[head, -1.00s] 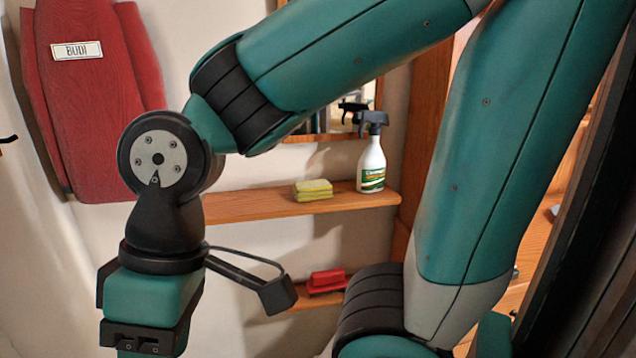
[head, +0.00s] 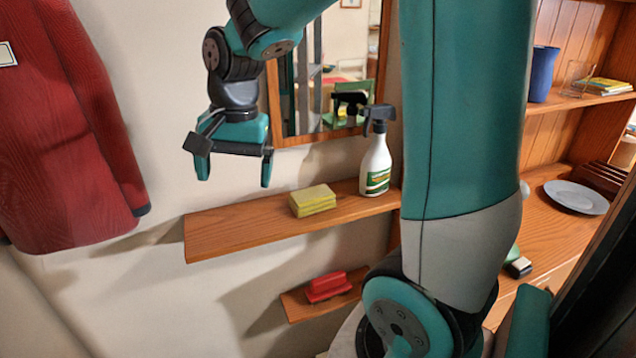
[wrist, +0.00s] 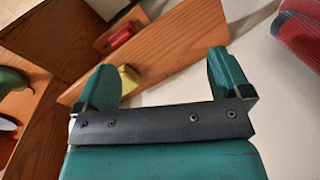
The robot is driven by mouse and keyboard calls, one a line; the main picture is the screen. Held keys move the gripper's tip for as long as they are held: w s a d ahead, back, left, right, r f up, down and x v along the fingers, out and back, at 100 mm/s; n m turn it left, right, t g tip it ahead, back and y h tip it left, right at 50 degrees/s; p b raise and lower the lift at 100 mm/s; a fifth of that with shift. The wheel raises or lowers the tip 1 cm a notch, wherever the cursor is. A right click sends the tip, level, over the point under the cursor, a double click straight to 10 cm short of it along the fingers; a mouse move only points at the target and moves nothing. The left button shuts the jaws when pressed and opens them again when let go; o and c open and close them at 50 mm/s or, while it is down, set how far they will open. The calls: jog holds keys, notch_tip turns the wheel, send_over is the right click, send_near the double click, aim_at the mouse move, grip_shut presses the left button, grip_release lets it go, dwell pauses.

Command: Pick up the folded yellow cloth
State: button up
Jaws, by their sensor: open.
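The folded yellow cloth (head: 313,201) lies on the upper wooden shelf (head: 225,235), left of a spray bottle. In the wrist view the cloth (wrist: 129,79) shows just beside the left finger, which may hide part of it. My gripper (head: 236,184) is open and empty, fingers pointing down, above and left of the cloth in the head view. It is apart from the cloth and the shelf.
A white spray bottle (head: 376,160) with a dark trigger stands right of the cloth. A mirror (head: 328,75) hangs above the shelf. A red brush-like object (head: 326,286) lies on a lower small shelf. A red garment (head: 65,130) hangs at left. The shelf's left part is clear.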

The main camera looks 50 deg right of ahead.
jog(key=w+d+r+m+h+p, duration=0.1)
jog(key=d+r+m+p, duration=0.1)
jog(key=d+m, duration=0.9)
jog(key=m+g, duration=0.1)
jog(key=m, duration=0.1)
send_over(313, 193)
jog(key=f+p, duration=0.1)
jog(key=f, duration=0.3)
jog(key=f+p, duration=0.1)
jog(key=f, duration=0.6)
jog(key=shift+w+a+f+p, duration=0.1)
jog(key=shift+w+f+p, duration=0.2)
jog(key=shift+p, duration=0.1)
jog(key=f, duration=0.1)
jog(key=f+p, duration=0.1)
jog(key=f, duration=0.1)
jog(key=f+p, duration=0.1)
jog(key=f, duration=0.1)
jog(key=shift+s+d, duration=0.2)
jog(key=shift+s, duration=0.1)
jog(key=shift+a+f, duration=0.1)
jog(key=shift+f, duration=0.1)
jog(key=c, duration=1)
jog(key=shift+r, duration=0.1)
notch_tip(313, 193, up, 20)
jog(key=b, duration=0.3)
